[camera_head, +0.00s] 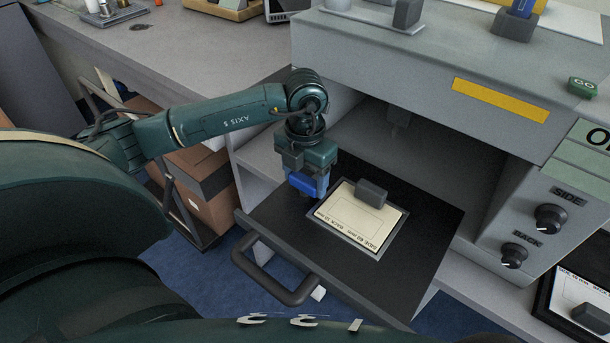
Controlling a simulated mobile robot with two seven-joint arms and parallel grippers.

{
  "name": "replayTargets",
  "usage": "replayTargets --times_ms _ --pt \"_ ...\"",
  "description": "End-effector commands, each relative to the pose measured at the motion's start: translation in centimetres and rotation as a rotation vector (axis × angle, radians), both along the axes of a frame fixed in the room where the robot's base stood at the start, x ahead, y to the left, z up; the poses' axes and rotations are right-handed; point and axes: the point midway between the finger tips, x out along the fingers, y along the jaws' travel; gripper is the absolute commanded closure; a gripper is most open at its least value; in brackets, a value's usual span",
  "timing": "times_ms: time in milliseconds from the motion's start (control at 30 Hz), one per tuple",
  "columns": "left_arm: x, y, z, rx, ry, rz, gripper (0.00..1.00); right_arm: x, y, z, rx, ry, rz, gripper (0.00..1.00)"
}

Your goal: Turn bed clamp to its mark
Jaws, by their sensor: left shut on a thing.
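The pulled-out black bed (425,224) carries a framed plate (392,240) with a label about side and back in mm and a dark grey block (371,193) on it. My left gripper (308,188) points down at the left edge of this plate. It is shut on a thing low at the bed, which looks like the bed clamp. A blue piece (307,182) shows at the jaws, and my gripper hides most of what is between them. I cannot make out the clamp's mark or its angle. My right gripper is not in view.
The grey machine housing (430,62) with a yellow strip (500,100) overhangs the bed. A SIDE knob (550,218), a BACK knob (513,255) and a green GO button (582,87) are at right. A dark handle (275,278) juts from the bed's front.

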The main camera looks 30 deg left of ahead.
Motion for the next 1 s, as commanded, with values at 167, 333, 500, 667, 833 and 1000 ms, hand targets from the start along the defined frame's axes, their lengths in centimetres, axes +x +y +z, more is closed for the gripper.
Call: replayTargets --times_ms 167,333,500,667,833,1000 --pt "0.1 0.1 0.1 0.001 -0.001 0.005 0.29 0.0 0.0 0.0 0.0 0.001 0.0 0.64" --pt "0.0 0.0 0.0 0.0 -0.001 0.003 0.15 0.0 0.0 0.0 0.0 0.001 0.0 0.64" --pt "0.0 0.0 0.0 0.0 -0.001 0.002 0.15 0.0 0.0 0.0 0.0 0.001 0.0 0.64" --pt "0.1 0.0 0.5 0.0 -0.002 0.001 0.15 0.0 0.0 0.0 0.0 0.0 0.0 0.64" --pt "0.1 0.0 3.2 0.0 -0.005 0.0 0.15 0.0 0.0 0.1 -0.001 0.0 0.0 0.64" --pt "0.1 0.0 7.1 0.0 -0.007 0.001 0.15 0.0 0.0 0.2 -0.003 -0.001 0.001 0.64"
